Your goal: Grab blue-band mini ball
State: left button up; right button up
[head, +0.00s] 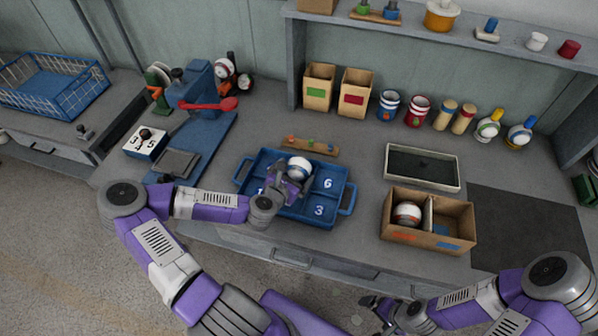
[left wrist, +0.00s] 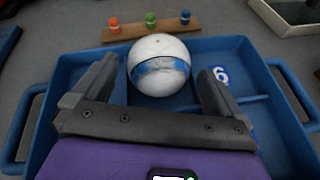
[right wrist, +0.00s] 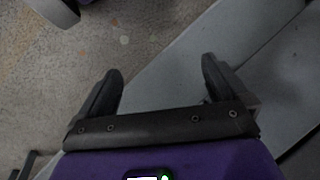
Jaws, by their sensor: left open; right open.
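The blue-band mini ball (head: 299,168) is white with a blue stripe and sits in a back compartment of the blue divided tray (head: 335,208). It also shows in the left wrist view (left wrist: 159,65), just past and between the fingers. My left gripper (head: 294,182) is open over the tray, its fingers on either side of the ball's near side; I cannot tell whether they touch it. My right gripper (head: 374,307) is open and empty in front of the bench's front edge; its fingers also show in the right wrist view (right wrist: 160,80).
A cardboard box (head: 440,236) with a red-band ball (head: 407,214) stands right of the tray. A shallow grey tray (head: 422,167) lies behind it. A wooden strip with coloured pegs (head: 310,147) lies behind the blue tray. A blue press (head: 200,95) stands at left.

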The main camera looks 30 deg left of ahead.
pick_arm(q)
jog(key=shift+x, duration=1.25)
jog(key=c, duration=0.9)
